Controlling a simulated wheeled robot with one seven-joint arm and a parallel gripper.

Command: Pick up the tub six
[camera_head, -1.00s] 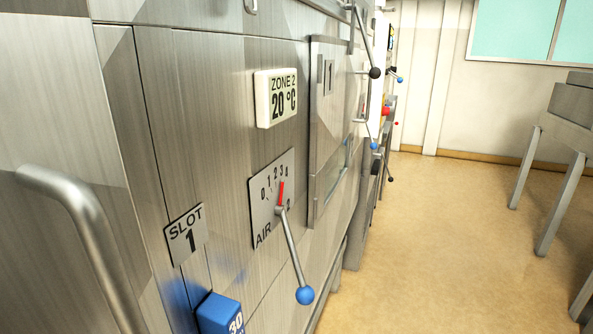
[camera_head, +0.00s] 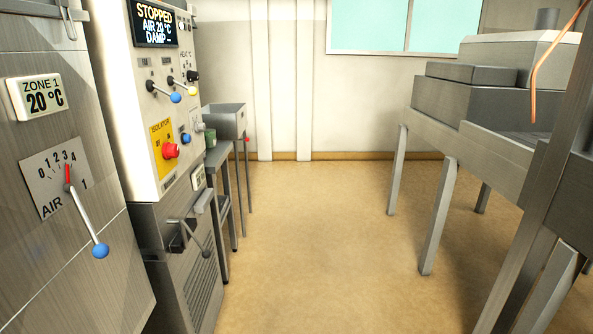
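No tub marked six can be made out in the head view. My gripper is not in view.
A steel panel with an air lever (camera_head: 88,215) and a control cabinet with a red knob (camera_head: 171,151) line the left. A grey sink (camera_head: 226,118) stands beyond. A steel table (camera_head: 470,150) stands right. The tan floor (camera_head: 310,250) between them is clear.

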